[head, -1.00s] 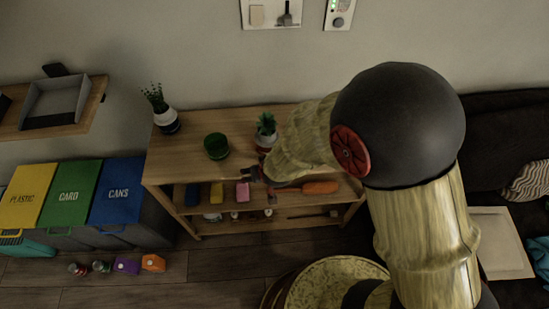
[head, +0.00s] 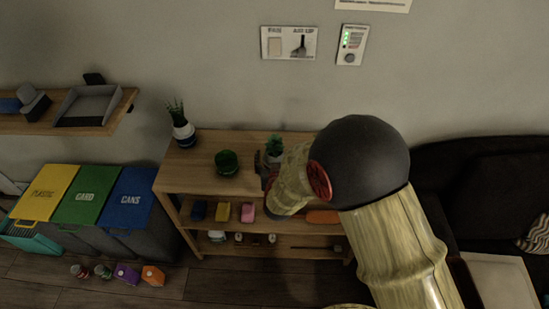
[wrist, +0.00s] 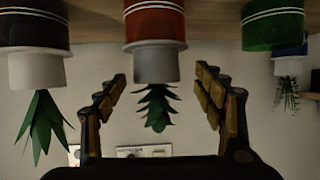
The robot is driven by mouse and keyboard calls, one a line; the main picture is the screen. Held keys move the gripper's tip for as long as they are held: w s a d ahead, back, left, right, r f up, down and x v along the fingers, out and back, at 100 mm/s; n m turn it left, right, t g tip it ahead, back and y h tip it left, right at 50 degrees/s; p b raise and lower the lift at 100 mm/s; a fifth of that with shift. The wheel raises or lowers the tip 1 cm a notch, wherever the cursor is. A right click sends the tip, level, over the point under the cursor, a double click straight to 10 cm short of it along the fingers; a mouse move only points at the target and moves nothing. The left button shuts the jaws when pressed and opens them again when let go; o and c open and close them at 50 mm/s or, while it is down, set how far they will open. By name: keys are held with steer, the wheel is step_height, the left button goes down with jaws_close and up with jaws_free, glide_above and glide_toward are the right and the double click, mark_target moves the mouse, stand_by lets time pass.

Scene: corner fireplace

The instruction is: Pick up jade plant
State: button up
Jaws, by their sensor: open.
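The wrist view is upside down. A small plant with short, thick green leaves (wrist: 155,108), which I take as the jade plant, stands in a red and grey pot (wrist: 155,62) on the shelf top. In the head view its leaves (head: 274,145) show above my gripper (head: 265,170), and the pot is mostly hidden. In the wrist view my gripper (wrist: 161,78) is open, with one finger on each side of the plant and pot. No contact shows, and I cannot tell how far the fingers reach around the pot.
The wooden shelf (head: 205,145) also holds a green pot (head: 227,162) and a tall plant in a dark and white pot (head: 180,125). The wrist view shows a spiky plant (wrist: 42,125) in a dark and white pot beside the jade plant. The wall (head: 210,70) stands behind.

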mark_target(274, 152)
steer(key=x, duration=0.2)
steer(key=b+x, duration=0.1)
steer(key=x, duration=0.1)
steer(key=shift+w+d+f, duration=0.1)
steer(key=shift+w+d, duration=0.05)
steer(key=shift+d, duration=0.1)
steer(key=shift+c, duration=1)
steer(key=c, duration=0.7)
steer(key=shift+c, duration=0.2)
